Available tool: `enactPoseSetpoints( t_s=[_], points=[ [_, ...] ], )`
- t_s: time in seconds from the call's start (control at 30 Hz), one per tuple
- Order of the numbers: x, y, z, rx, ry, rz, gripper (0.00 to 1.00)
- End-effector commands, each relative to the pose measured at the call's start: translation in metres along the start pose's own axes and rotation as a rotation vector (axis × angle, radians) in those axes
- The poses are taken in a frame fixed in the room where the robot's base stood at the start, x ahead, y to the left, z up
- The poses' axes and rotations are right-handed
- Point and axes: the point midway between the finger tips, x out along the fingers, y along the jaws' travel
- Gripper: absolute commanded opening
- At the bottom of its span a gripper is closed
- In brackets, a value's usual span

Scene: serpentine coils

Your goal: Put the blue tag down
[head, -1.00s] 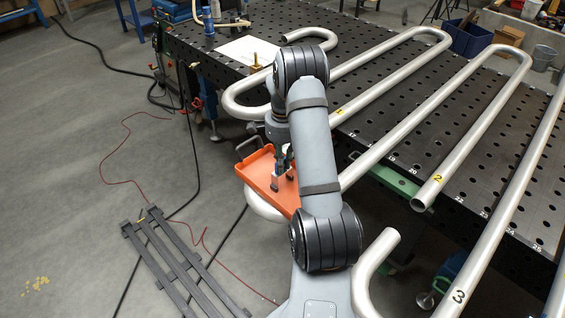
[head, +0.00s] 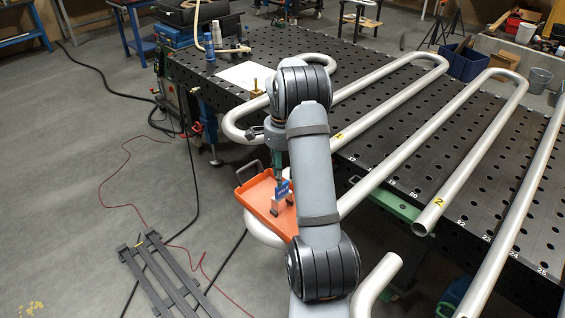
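The blue tag (head: 282,189) shows as a small blue patch just above the orange tray (head: 256,203), left of my forearm. My gripper (head: 279,179) points down from the wrist over the tray, with its tip at the tag's upper edge. The fingers are small and partly lost against the tag and arm, so I cannot tell if they are open or shut on it. Small grey-white blocks (head: 275,208) show just below the tag, in the tray. I cannot tell whether the tag rests on them. My forearm hides the tray's right side.
Bent silver pipes (head: 390,157) lie across the perforated dark table (head: 370,105), one curving close to the tray. A dark handle (head: 250,170) stands at the tray's back left. Grey rails (head: 165,275) and cables lie on the floor, which is otherwise open at left.

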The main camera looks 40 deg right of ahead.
Motion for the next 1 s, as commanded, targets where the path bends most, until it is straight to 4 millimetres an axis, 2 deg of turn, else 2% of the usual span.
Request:
enactPoseSetpoints(
  t_s=[0.2,0.33,0.5,0.87,1.0],
  points=[
    [-0.042,-0.001,0.000,0.000,0.002,-0.002,0.34],
    [-0.056,-0.001,0.000,0.000,0.001,-0.001,0.34],
    [-0.062,0.000,0.000,-0.001,0.000,0.001,0.34],
    [-0.062,0.000,0.000,-0.001,0.000,0.001,0.34],
    [-0.060,-0.006,-0.008,-0.076,0.030,-0.022,0.34]
  ],
)
